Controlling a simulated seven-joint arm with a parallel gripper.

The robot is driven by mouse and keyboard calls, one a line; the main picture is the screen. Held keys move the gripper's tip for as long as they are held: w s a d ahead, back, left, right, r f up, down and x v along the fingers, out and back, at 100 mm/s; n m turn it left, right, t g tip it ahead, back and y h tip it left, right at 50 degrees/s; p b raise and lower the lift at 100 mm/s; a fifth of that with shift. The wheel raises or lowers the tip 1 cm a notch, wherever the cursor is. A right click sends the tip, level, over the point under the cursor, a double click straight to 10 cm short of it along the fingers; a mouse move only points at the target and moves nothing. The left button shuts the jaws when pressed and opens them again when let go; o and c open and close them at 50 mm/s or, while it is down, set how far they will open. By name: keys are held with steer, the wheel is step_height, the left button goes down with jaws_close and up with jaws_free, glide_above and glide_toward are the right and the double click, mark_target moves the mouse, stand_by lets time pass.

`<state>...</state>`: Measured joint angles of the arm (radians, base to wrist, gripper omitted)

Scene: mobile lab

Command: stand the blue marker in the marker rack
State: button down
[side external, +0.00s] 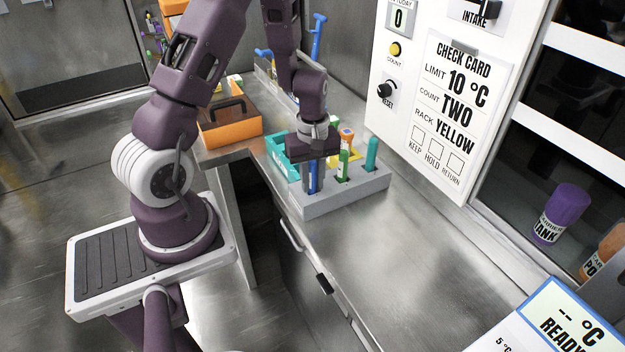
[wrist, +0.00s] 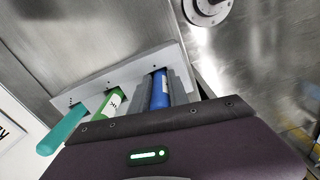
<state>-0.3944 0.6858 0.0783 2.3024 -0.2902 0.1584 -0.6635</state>
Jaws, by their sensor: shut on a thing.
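The blue marker (side external: 313,181) is upright between the fingers of my gripper (side external: 313,180), over the left part of the grey marker rack (side external: 345,199). In the wrist view the blue marker (wrist: 160,90) lies between both fingers (wrist: 164,86), and its lower end meets the rack (wrist: 128,68) at a hole. I cannot tell how deep it sits. A green marker (side external: 343,165) and a teal marker (side external: 371,154) stand in the same rack to the right; the green marker (wrist: 107,104) and teal marker (wrist: 62,130) also show in the wrist view.
A teal container (side external: 280,157) and a yellow item (side external: 354,149) stand behind the rack. An orange box (side external: 232,130) is at the back left. A panel with a check card (side external: 460,100) rises at the right. The counter (side external: 400,245) in front of the rack is clear.

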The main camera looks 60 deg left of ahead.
steer(key=c, duration=1.3)
jaws_free()
steer(key=shift+f, duration=0.1)
steer(key=shift+o, duration=0.2)
step_height(320, 180, up, 12)
steer(key=shift+d+r, duration=0.1)
steer(key=s+d+r+m+t, duration=0.2)
steer(key=s+d+r+m, duration=0.1)
steer(key=d+r+m, duration=0.45)
steer(key=s+d+r+m+t, duration=0.1)
steer(key=s+d+r+m, duration=0.2)
steer(key=s, duration=0.3)
steer(key=s+d+r+m+t, duration=0.2)
steer(key=s+d+r+m, duration=0.1)
steer(key=s+r+m, duration=0.1)
steer(key=shift+s+d+r+m+t, duration=0.15)
steer(key=shift+s+d+m+t, duration=0.2)
steer(key=shift+s+m, duration=0.65)
steer(key=shift+s, duration=0.15)
